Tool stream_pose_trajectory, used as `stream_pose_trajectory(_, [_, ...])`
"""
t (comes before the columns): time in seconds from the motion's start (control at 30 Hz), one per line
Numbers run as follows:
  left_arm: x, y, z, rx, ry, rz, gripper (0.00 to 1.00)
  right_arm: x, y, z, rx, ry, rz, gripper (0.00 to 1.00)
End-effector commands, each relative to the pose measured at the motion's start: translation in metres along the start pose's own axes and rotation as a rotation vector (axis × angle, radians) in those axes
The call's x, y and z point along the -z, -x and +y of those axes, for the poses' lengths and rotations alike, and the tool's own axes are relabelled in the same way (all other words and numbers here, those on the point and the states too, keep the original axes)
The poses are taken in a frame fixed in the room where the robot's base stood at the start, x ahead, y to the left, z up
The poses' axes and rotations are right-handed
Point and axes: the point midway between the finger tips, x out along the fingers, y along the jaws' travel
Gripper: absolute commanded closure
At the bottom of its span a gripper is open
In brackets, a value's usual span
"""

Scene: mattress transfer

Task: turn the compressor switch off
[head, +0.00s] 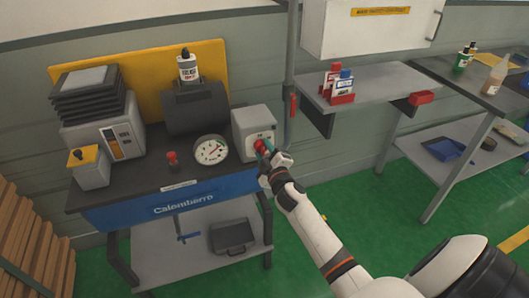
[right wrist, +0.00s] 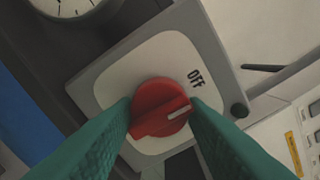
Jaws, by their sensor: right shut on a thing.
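The compressor switch is a red round knob (right wrist: 160,106) with a raised grip and a white mark, on a pale plate with the word OFF (right wrist: 195,77) printed beside it. The white mark points to the right in the right wrist view, a little below the OFF word. In the head view the red knob (head: 262,145) is on the front of a grey box (head: 252,122) at the right end of the bench. My right gripper (head: 267,155) is at the knob, and its green fingers (right wrist: 162,118) are shut on it from both sides. My left gripper is not in view.
A round gauge (head: 210,150) stands left of the switch box, with a small red knob (head: 172,158) further left. A dark cylinder (head: 196,108) carries a white bottle (head: 187,66).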

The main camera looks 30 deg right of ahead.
Motion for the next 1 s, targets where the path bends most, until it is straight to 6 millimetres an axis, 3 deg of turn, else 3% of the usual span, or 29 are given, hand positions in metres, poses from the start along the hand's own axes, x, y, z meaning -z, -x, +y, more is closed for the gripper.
stream_pose_trajectory(0.67, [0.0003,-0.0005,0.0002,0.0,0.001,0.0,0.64,0.0006,0.0003,0.0006,-0.001,0.063,0.001,0.84])
stream_pose_trajectory(0.7, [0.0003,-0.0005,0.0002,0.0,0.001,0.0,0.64,0.0006,0.0003,0.0006,-0.001,0.063,0.001,0.57])
stream_pose_trajectory(0.8, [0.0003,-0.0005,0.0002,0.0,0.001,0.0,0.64,0.0005,0.0002,0.0005,-0.001,0.063,0.001,0.4])
stream_pose_trajectory(1.0, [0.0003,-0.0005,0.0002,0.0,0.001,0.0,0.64,0.0002,0.0001,0.0002,-0.001,0.062,0.001,0.4])
